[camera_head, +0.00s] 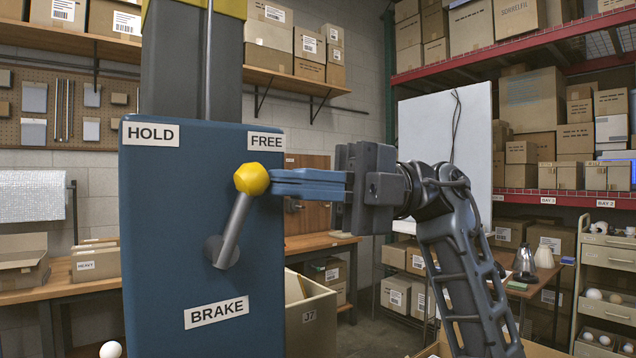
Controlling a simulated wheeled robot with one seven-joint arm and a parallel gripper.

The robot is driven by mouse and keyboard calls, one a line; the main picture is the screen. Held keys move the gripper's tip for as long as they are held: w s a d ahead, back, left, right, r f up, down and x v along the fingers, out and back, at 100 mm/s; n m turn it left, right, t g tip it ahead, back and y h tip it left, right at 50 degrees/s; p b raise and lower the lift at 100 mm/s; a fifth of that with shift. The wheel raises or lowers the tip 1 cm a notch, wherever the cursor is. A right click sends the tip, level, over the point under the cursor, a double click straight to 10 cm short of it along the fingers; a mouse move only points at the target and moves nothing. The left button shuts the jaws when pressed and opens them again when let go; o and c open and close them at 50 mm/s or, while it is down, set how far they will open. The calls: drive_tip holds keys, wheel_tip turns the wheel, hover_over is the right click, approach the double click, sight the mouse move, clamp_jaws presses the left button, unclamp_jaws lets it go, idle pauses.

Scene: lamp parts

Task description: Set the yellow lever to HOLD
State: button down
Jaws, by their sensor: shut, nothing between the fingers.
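The yellow knob (252,179) tops a grey lever rod (232,232) on a blue panel (160,240). The rod rises from a round pivot and leans up and to the right, toward the FREE label (266,141). The HOLD label (151,133) is at the panel's upper left. The BRAKE label (216,312) is below the pivot. My gripper (276,182) comes from the right with its blue fingers shut. Its fingertips are at the right side of the knob in this view; I cannot tell whether they touch it.
A grey column (191,60) rises behind the panel's top. An open box (310,318) stands right of the panel. Shelves with cartons (530,90) fill the right background, and a wooden bench (55,277) runs behind on the left. The space before the panel's left half looks clear.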

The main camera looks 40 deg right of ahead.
sight(202, 140)
drive_tip(key=a+r+h, duration=0.1)
drive_tip(key=h, duration=0.1)
drive_tip(key=a+r+h+p, duration=0.1)
drive_tip(key=h, duration=0.1)
drive_tip(key=shift+a+r, duration=0.1)
drive_tip(key=a+h, duration=0.1)
drive_tip(key=a+r+h+p, duration=0.1)
drive_tip(key=h, duration=0.1)
drive_tip(key=shift+a+n, duration=0.3)
drive_tip(key=shift+n, duration=0.1)
drive_tip(key=a+h, duration=0.1)
drive_tip(key=h, duration=0.1)
drive_tip(key=shift+a+g+h+b, duration=0.3)
drive_tip(key=shift+a+h, duration=0.1)
drive_tip(key=shift+a+f+b, duration=0.1)
drive_tip(key=shift+a+b, duration=0.7)
drive_tip(key=shift+a, duration=0.3)
drive_tip(key=shift+a, duration=0.15)
drive_tip(key=shift+r, duration=0.3)
drive_tip(key=a+r+v, duration=0.1)
drive_tip(key=v, duration=1.2)
drive_tip(key=shift+r+p, duration=0.35)
drive_tip(key=shift+r, duration=0.25)
drive_tip(key=shift+a, duration=0.15)
